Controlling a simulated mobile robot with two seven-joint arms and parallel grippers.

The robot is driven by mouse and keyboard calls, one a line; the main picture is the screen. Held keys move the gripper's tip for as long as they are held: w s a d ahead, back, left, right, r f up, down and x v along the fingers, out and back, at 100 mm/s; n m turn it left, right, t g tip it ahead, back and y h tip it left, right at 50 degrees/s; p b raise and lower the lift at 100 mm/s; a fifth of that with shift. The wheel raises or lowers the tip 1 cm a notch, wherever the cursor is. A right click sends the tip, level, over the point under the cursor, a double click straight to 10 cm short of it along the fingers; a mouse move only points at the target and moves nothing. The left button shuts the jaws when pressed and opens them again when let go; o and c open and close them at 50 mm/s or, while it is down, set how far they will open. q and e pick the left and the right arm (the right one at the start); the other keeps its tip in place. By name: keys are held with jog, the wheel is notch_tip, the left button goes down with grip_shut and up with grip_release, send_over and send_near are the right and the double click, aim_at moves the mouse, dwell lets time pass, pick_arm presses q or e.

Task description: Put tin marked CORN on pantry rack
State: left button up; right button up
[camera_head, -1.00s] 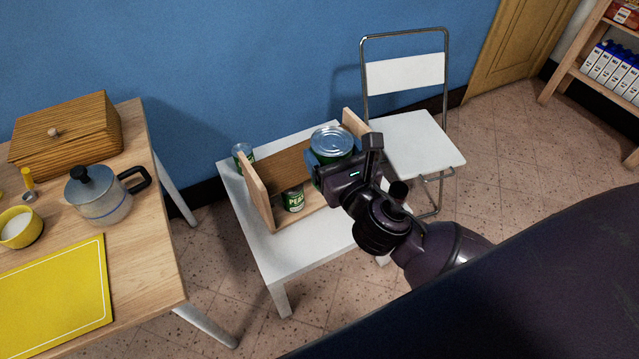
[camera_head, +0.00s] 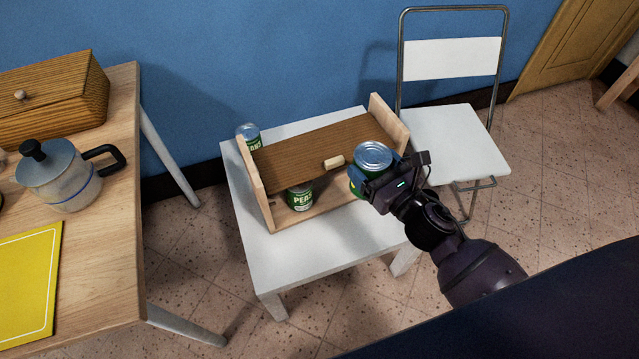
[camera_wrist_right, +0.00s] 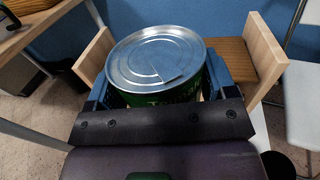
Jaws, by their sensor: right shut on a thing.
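The pantry rack (camera_head: 325,146) is a small wooden rack with two side boards, a brown upper board and a lower level. It stands on a white table. My right gripper (camera_head: 374,180) is shut on a green-labelled tin (camera_head: 373,156) with a silver lid, in front of the rack's right end. In the right wrist view the tin (camera_wrist_right: 157,60) is upright between the blue fingers, with the rack's side boards behind. A tin marked PEAS (camera_head: 300,197) stands on the rack's lower level. My left gripper is out of view.
Another tin (camera_head: 249,136) stands behind the rack's left end. A small pale wooden piece (camera_head: 334,162) shows at the upper board's front edge. A white folding chair (camera_head: 455,140) is right of the table (camera_head: 300,258), whose front part is clear. A wooden table with a pot (camera_head: 62,178) is at left.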

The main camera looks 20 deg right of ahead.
jog(key=s+d+f+n+g+y+b, duration=0.1)
jog(key=d+f+b, duration=0.15)
jog(key=f, duration=0.55)
jog(key=s+d+f+n+y+b, duration=0.1)
jog(key=f+b, duration=0.2)
jog(key=f, duration=0.5)
jog(key=shift+y, duration=0.4)
jog(key=w+a+f+b, duration=0.1)
jog(key=w+a, duration=0.1)
jog(key=w, duration=0.3)
jog(key=w+a+f+b, duration=0.1)
jog(key=w+a+f, duration=0.1)
jog(key=w, duration=0.3)
jog(key=w+a+f+b, duration=0.1)
jog(key=w+a+b, duration=0.1)
jog(key=w, duration=0.3)
jog(key=shift+w+a+f, duration=0.3)
jog(key=shift+w+a, duration=0.05)
jog(key=shift+a, duration=0.2)
jog(key=shift+f, duration=0.1)
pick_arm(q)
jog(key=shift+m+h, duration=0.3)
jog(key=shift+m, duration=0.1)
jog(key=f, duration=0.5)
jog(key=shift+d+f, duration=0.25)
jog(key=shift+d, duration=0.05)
pick_arm(e)
jog(key=shift+w+r, duration=0.1)
jog(key=shift+r, duration=0.1)
jog(key=shift+f, duration=0.1)
